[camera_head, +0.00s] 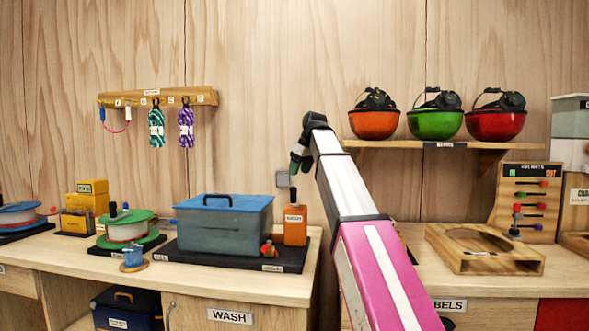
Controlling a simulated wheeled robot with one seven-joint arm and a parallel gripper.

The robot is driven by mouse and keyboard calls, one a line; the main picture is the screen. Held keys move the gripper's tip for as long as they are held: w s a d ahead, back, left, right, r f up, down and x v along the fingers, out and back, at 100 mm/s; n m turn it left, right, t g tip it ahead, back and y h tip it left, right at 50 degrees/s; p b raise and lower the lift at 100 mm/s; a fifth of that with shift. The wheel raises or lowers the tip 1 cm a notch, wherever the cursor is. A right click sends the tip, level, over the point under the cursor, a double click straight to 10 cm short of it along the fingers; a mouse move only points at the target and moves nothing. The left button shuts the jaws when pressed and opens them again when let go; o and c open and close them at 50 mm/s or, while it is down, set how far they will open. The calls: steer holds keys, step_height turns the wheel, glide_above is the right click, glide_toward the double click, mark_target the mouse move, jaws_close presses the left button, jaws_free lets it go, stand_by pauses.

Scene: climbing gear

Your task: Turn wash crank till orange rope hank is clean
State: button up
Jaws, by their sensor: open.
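The wash unit is a grey-blue box with a blue lid (224,226) on a black base. The lid is down and its inside is hidden. A small red and yellow part (267,249) at the box's right front looks like the crank, but it is too small to be sure. No orange rope hank shows. My gripper (299,163) is open and small in view at the end of my arm. It hangs above and a little right of the wash unit, apart from it, with nothing visible in it.
An orange bottle (295,225) stands right of the box. Left are a green-flanged reel (127,230) and a small blue spool (134,259). Teal (156,128) and purple (186,127) hanks hang on a wall rack. A wooden tray (484,249) and helmet shelf (430,146) are right.

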mark_target(292, 193)
steer(key=x, duration=1)
steer(key=shift+w+f, duration=0.1)
steer(key=shift+f, duration=0.1)
steer(key=c, duration=1)
steer(key=shift+a, duration=0.1)
